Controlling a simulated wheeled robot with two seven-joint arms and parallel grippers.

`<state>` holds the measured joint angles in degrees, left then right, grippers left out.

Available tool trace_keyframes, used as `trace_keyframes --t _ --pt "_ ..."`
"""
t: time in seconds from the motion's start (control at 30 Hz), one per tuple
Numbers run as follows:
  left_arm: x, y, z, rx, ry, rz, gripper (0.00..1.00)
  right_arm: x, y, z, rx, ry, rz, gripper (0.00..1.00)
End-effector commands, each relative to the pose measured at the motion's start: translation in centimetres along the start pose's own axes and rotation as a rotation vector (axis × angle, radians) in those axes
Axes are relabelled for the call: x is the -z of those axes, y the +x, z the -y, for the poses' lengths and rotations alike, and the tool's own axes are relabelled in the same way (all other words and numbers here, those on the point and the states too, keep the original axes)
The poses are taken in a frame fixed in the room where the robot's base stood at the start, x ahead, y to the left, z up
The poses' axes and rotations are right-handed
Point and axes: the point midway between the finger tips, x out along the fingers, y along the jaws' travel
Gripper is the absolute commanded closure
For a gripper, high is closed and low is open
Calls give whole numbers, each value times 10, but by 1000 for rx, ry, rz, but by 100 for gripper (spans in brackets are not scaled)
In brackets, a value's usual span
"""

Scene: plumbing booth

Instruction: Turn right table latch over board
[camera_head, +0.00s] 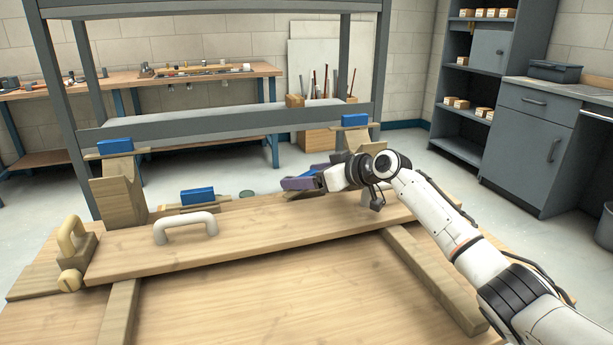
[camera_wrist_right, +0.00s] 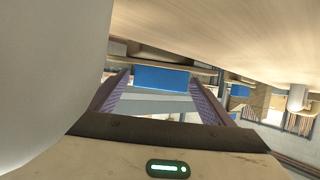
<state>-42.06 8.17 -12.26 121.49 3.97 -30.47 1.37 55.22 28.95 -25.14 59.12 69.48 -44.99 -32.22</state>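A wooden board (camera_head: 260,235) lies on the wooden table (camera_head: 255,300). A yellow latch (camera_head: 70,238) stands on a block beside the board's left end. I cannot make out a right latch; my arm covers part of the board's right end. My right gripper (camera_head: 298,184) is over the board's far edge, pointing left. In the right wrist view its purple fingers (camera_wrist_right: 158,98) are apart, with a blue block (camera_wrist_right: 160,78) seen beyond them. My left gripper is not in view.
Wooden supports with blue blocks stand behind the board at left (camera_head: 122,190) and right (camera_head: 354,137). A low blue block (camera_head: 197,196) sits between them. A grey metal frame (camera_head: 225,125) rises behind the table. The near tabletop is clear.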

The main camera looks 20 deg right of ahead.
Motion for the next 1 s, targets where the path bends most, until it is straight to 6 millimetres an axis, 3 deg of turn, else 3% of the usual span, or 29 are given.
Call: trace_keyframes --t 0.27,0.7,1.0 --pt "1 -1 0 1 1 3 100 1 -9 0 0 -2 -1 23" --pt "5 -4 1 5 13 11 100 0 -83 -1 -2 -3 2 23" --pt "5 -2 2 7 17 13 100 0 -103 0 1 0 0 23"
